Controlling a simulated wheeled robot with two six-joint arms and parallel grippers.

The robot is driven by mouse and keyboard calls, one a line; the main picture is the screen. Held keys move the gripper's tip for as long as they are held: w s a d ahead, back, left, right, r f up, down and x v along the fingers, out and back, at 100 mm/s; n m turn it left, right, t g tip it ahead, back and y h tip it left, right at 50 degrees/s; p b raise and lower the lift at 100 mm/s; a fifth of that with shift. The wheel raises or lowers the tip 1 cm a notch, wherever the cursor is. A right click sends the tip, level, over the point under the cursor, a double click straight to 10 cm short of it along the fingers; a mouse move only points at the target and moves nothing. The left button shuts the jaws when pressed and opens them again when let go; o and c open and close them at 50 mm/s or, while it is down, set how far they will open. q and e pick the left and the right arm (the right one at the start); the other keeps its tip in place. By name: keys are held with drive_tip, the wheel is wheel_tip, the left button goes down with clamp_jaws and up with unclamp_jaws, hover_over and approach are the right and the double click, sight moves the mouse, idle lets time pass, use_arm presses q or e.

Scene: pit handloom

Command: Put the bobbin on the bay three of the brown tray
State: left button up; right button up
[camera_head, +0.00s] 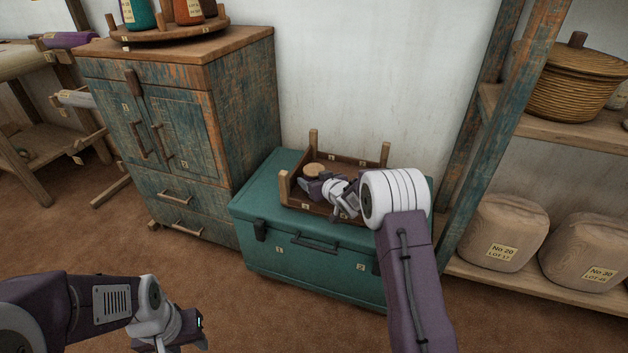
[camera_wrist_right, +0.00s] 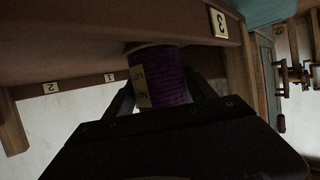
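The brown tray (camera_head: 370,163) is wooden with corner posts and small number labels, and it sits on a green chest. My right gripper (camera_head: 322,186) reaches into its left part. In the right wrist view the bobbin (camera_wrist_right: 170,80), wound with dark purple thread and bearing a label, is between the fingers of my right gripper (camera_wrist_right: 165,95), which is shut on it. The number 3 label (camera_wrist_right: 218,22) is close to the bobbin. The bobbin's pale end is near the tray; I cannot tell whether they touch. My left gripper (camera_head: 185,335) hangs low at left, its fingers unclear.
The green chest (camera_head: 300,262) has a dark handle on its front. A worn cabinet (camera_head: 240,120) with a round turntable (camera_head: 160,30) on top stands left. Shelving with a lidded basket (camera_head: 575,85) and wrapped bundles (camera_head: 503,233) stands right. The floor in front is clear.

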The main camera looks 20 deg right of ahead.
drive_tip(key=o, duration=0.4)
drive_tip(key=shift+r, duration=0.15)
drive_tip(key=shift+s+r+p, duration=0.2)
drive_tip(key=shift+r+p, duration=0.05)
drive_tip(key=shift+p, duration=0.05)
drive_tip(key=p+v, duration=0.4)
drive_tip(key=v, duration=0.7)
drive_tip(key=shift+s, duration=0.25)
